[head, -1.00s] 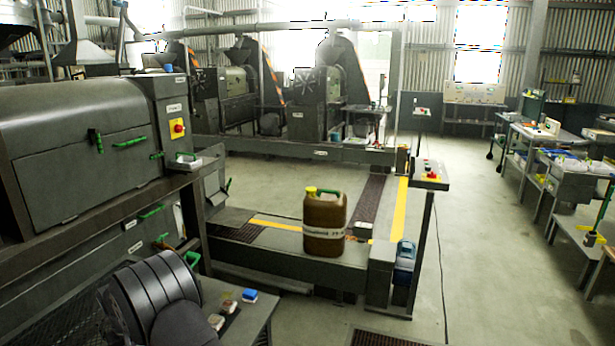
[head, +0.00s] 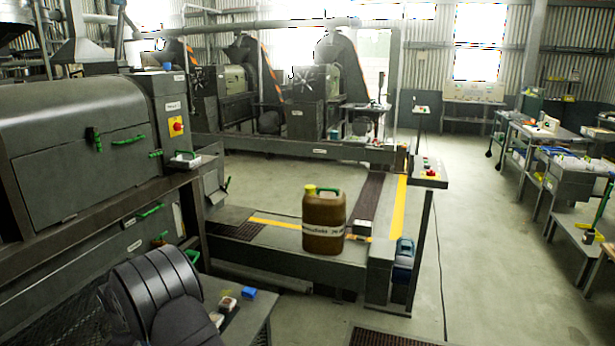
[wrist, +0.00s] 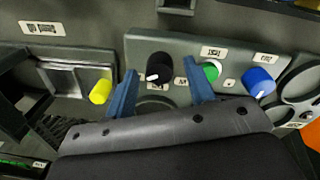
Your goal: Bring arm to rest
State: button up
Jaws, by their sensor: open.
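My gripper (wrist: 160,92) shows in the wrist view with its two blue fingers apart and nothing between them. Beyond the fingers is a grey control panel (wrist: 205,52) with a black knob (wrist: 158,68), a green knob (wrist: 211,71) and a blue knob (wrist: 258,82). The black knob appears in the gap between the fingers; whether a finger touches the panel cannot be told. A yellow knob (wrist: 100,91) is left of the left finger. In the head view, part of my dark arm (head: 165,290) shows at the lower left; the fingers are not visible there.
A large grey machine (head: 80,140) with green handles stands close at the left. A brown jerrycan (head: 323,225) stands on a low grey beam. A pedestal with a red button (head: 431,173) is right of it. Benches (head: 560,150) line the right side; the floor between is open.

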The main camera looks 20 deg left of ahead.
jog(key=n, duration=0.4)
jog(key=shift+n, duration=2.1)
dwell(0.8)
